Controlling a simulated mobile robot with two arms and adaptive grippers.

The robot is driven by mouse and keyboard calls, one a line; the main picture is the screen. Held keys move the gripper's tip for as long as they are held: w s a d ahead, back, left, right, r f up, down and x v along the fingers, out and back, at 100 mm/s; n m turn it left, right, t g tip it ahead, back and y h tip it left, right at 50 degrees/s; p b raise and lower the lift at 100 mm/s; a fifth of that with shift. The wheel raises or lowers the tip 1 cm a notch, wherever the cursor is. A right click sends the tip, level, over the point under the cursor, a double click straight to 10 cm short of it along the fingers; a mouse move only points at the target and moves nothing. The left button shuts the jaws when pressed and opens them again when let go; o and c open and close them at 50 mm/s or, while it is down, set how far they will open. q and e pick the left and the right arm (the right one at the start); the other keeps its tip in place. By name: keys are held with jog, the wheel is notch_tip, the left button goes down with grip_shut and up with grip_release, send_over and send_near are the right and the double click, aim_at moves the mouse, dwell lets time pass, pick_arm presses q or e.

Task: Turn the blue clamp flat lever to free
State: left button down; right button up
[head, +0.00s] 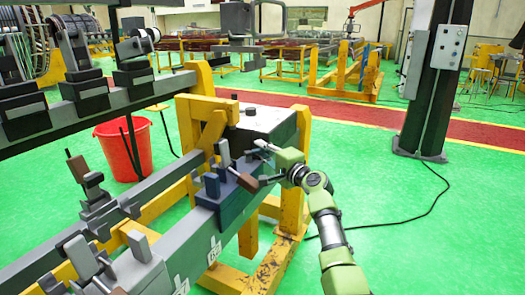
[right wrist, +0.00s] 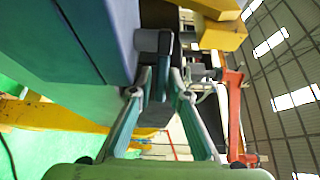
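The blue clamp (head: 231,203) sits on the grey beam near its far end, with upright grey-blue parts and a lever (head: 246,182) that has a brown end pointing toward my right gripper. My right gripper (head: 264,164) is just right of the clamp, its two fingers spread apart. In the right wrist view the fingers (right wrist: 160,92) stand on both sides of a narrow dark blue piece with a dark grey block (right wrist: 153,42) beyond. Contact cannot be made out. My left gripper is not in view.
More clamps with brown handles (head: 75,168) line the beams at left. A yellow frame (head: 205,112) carries the beams. A red bucket (head: 125,150) stands behind. A dark column (head: 435,90) rises at the right. The green floor right of my arm is open, with a cable on it.

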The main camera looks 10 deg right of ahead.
jog(key=v, duration=1.2)
